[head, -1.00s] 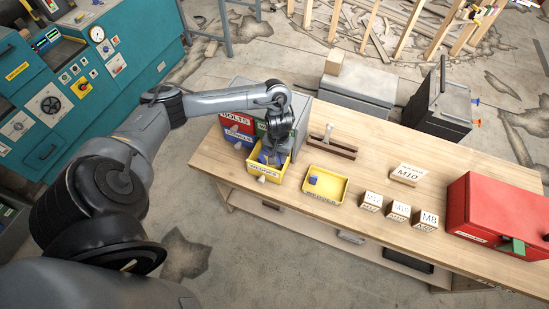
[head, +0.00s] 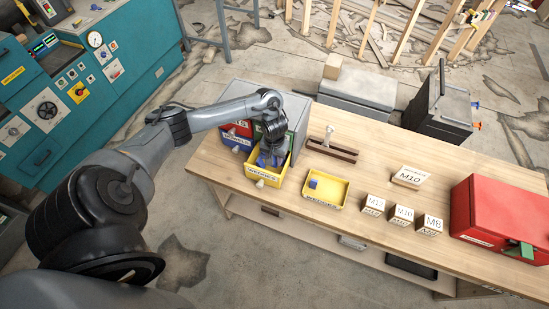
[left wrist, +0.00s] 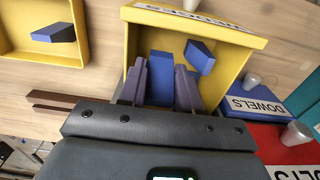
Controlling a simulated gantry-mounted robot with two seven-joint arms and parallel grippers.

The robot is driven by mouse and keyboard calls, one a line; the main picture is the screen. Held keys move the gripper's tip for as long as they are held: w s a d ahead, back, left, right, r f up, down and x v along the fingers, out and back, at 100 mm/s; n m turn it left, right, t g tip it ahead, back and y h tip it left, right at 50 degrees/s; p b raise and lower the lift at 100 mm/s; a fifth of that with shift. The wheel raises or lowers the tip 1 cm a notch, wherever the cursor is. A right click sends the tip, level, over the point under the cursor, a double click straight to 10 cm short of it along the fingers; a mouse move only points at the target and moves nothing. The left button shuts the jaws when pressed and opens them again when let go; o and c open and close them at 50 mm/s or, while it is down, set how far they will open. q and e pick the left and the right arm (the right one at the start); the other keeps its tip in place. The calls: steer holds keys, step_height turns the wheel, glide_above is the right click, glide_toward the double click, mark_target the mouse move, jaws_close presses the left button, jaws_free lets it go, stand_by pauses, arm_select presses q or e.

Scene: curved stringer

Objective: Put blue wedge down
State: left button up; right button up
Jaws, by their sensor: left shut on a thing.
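My left gripper (head: 270,158) is over the yellow drawer labelled wedges (head: 264,183). In the left wrist view its two fingers (left wrist: 160,86) are shut on a blue wedge (left wrist: 161,68), which stands between them inside the yellow drawer (left wrist: 246,40). Whether this wedge touches the drawer floor I cannot tell. A second blue wedge (left wrist: 200,57) lies loose in the drawer beside the fingers. Another blue wedge (head: 314,183) sits in the yellow tray (head: 341,200) to the right; it also shows in the left wrist view (left wrist: 54,33). My right gripper is not in view.
The grey drawer cabinet (head: 300,117) stands behind the gripper, with blue (head: 237,155) and red drawer fronts beside the yellow one. A brown rack (head: 332,150) holds a peg. Labelled blocks (head: 402,215) and a red box (head: 505,211) stand to the right on the wooden bench.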

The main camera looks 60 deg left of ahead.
arm_select(q)
steer(key=shift+f, duration=0.65)
steer(key=o, duration=1)
steer(key=shift+r, duration=0.1)
